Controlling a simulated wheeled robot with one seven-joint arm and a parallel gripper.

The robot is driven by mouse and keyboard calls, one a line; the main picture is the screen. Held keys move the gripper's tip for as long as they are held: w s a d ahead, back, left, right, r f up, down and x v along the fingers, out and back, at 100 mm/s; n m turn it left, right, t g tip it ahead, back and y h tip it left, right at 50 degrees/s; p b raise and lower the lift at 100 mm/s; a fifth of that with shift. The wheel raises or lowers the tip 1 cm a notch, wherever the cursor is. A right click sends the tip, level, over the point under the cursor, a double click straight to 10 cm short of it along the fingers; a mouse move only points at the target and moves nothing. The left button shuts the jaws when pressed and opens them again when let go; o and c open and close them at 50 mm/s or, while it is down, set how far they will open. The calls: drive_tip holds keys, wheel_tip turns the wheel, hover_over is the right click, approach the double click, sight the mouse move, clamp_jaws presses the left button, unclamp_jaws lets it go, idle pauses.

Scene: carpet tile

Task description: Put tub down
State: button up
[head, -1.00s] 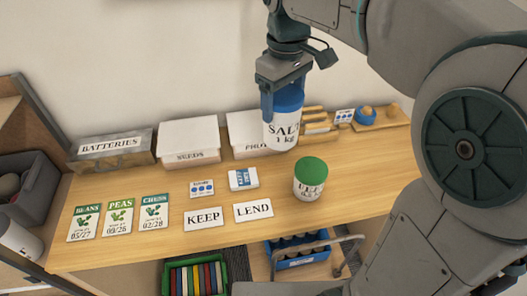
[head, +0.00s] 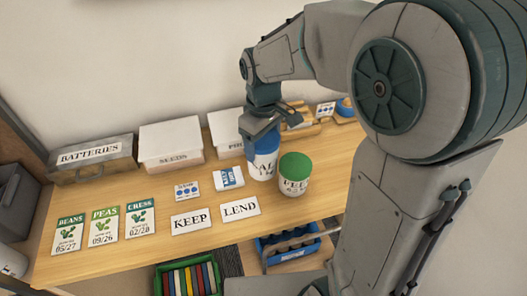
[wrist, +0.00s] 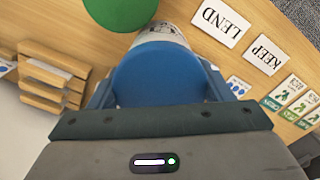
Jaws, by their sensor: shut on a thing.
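The tub is a white salt tub (head: 264,167) with a blue lid, upright at the back-middle of the wooden table (head: 110,255). My gripper (head: 262,140) is shut on its blue lid from above. In the wrist view the blue lid (wrist: 158,75) fills the space between the fingers. The tub's base is at or very near the table top; I cannot tell whether it touches. A second white tub with a green lid (head: 294,174) stands close to its right, and its green lid (wrist: 118,10) shows in the wrist view.
KEEP (head: 191,221) and LEND (head: 240,208) cards lie in front. A SEEDS box (head: 171,147) and a BATTERIES box (head: 92,157) line the back. Packets lie at left. The table's front strip is clear.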

drive_tip(key=shift+f, duration=2.05)
drive_tip(key=shift+f, duration=0.2)
drive_tip(key=o, duration=1.7)
drive_tip(key=shift+o, duration=0.3)
drive_tip(key=shift+r, duration=0.1)
